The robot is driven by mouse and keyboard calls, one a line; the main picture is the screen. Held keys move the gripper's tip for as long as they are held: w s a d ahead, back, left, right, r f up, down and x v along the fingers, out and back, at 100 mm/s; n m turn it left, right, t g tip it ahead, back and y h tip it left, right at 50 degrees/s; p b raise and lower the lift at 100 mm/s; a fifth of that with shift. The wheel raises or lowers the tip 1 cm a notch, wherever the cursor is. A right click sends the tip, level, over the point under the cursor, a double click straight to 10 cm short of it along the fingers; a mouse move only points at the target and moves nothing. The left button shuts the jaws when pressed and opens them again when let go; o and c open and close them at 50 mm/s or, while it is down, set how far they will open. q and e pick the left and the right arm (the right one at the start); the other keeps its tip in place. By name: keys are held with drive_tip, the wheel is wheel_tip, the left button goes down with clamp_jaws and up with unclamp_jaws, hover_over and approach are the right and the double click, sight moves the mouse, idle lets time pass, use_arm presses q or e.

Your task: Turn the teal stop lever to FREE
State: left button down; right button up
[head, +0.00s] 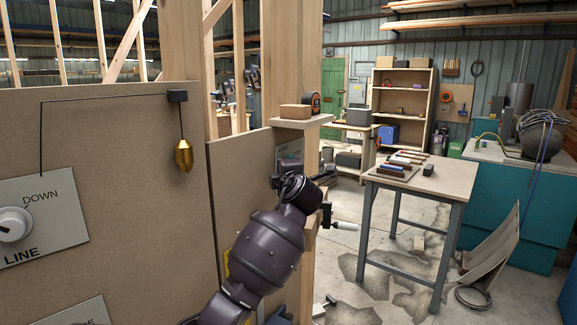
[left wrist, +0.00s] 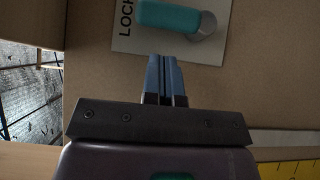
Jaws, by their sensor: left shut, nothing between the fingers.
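The teal stop lever (left wrist: 168,16) shows at the top of the left wrist view, a rounded teal handle with a grey pivot (left wrist: 204,28) at its right end. It is on a pale plate (left wrist: 127,40), partly cut off, with sideways lettering that appears to read LOCK. My left gripper (left wrist: 164,58) is shut and empty, its blue fingertips just below the handle in that picture, with a small visible gap. My right gripper is not in view.
A brass plumb bob (head: 183,156) hangs on the left board. A white LINE knob (head: 14,224) is left of it. A small shelf (head: 300,121) holds a block and tape measure.

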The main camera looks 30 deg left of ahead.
use_arm(q)
drive_tip(key=shift+w, duration=1.25)
drive_tip(key=shift+w, duration=0.1)
